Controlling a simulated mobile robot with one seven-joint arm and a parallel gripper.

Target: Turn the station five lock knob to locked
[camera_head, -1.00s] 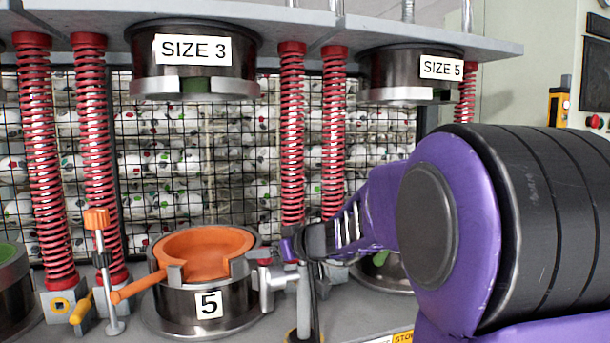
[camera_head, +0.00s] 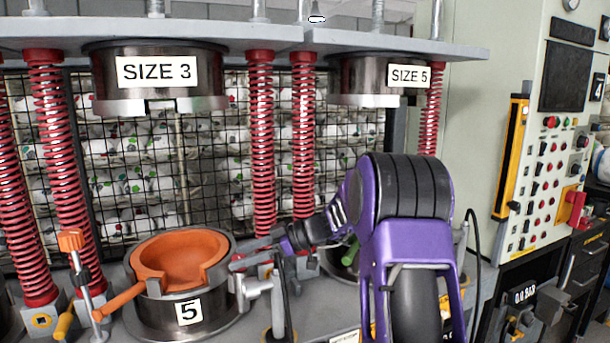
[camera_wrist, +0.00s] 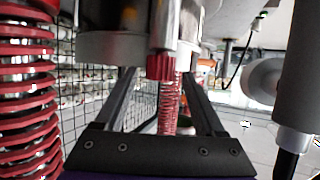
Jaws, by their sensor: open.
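The station marked 5 (camera_head: 181,321) is a round metal mould holding an orange ring-shaped cup with a handle, left of centre in the head view. An orange knob (camera_head: 71,241) tops a thin post at its left. A grey clamp-like fitting (camera_head: 256,289) sits at its right side. I cannot tell for sure which part is the lock knob. My gripper (camera_head: 242,254) reaches left to the right rim of the mould, above the grey fitting. Its fingers are apart and nothing is held. In the wrist view, a ribbed red cap (camera_wrist: 160,67) shows between the fingers (camera_wrist: 163,100).
Red springs (camera_head: 261,150) stand behind the mould, with overhead presses marked SIZE 3 (camera_head: 158,72) and SIZE 5 (camera_head: 408,75). A yellow lever (camera_head: 63,326) is at lower left. A control panel (camera_head: 545,190) with buttons stands at the right. A wire cage is behind.

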